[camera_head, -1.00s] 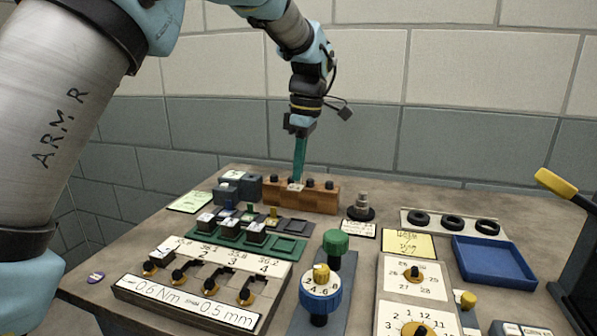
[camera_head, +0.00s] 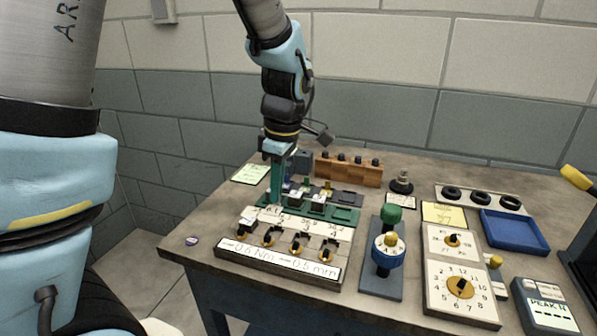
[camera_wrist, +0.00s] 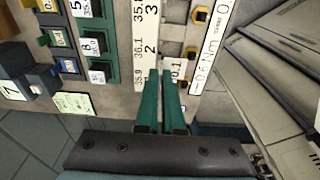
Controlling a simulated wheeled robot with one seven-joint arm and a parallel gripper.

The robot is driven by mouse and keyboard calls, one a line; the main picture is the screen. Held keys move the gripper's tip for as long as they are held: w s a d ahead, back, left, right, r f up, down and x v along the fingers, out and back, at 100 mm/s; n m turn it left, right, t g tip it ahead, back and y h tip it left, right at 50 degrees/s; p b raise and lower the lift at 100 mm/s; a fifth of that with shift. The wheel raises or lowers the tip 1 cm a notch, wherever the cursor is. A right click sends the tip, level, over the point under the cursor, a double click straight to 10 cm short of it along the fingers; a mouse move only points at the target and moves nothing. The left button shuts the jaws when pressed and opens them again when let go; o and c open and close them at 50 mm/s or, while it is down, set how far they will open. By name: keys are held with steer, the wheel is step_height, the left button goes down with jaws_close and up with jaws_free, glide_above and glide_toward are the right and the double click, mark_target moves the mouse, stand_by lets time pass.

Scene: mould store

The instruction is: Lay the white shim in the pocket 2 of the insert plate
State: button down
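The insert plate (camera_head: 345,239) is a long white panel with numbered pockets, dark orange-ringed knobs and a written front face. It also shows in the wrist view (camera_wrist: 152,28). My gripper (camera_head: 272,201) points down at the plate's back left part, near the labels of pockets 1 and 2. In the wrist view its green fingers (camera_wrist: 162,73) are nearly together. A small white piece marked 0.1 (camera_wrist: 177,67) shows at the fingertips and looks like the white shim, held there. The fingers hide part of the plate, and their grip is hard to see.
A green tray (camera_head: 343,215) with white-topped blocks and a dark tray with blue, green and yellow tabs stand close behind the plate. A wooden rack (camera_head: 349,171) is farther back. A post with a green knob (camera_head: 391,214) and dials are at right.

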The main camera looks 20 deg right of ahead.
mark_target(277, 206)
steer(key=shift+f+b, duration=1.95)
steer(key=shift+f, duration=0.7)
steer(key=shift+f+b, duration=0.45)
steer(key=shift+f, duration=0.6)
steer(key=c, duration=1)
jaws_free()
steer(key=shift+c, duration=0.2)
steer(key=shift+c, duration=1.4)
steer(key=shift+r, duration=0.25)
steer(key=shift+r+p, duration=0.5)
steer(key=shift+p, duration=0.2)
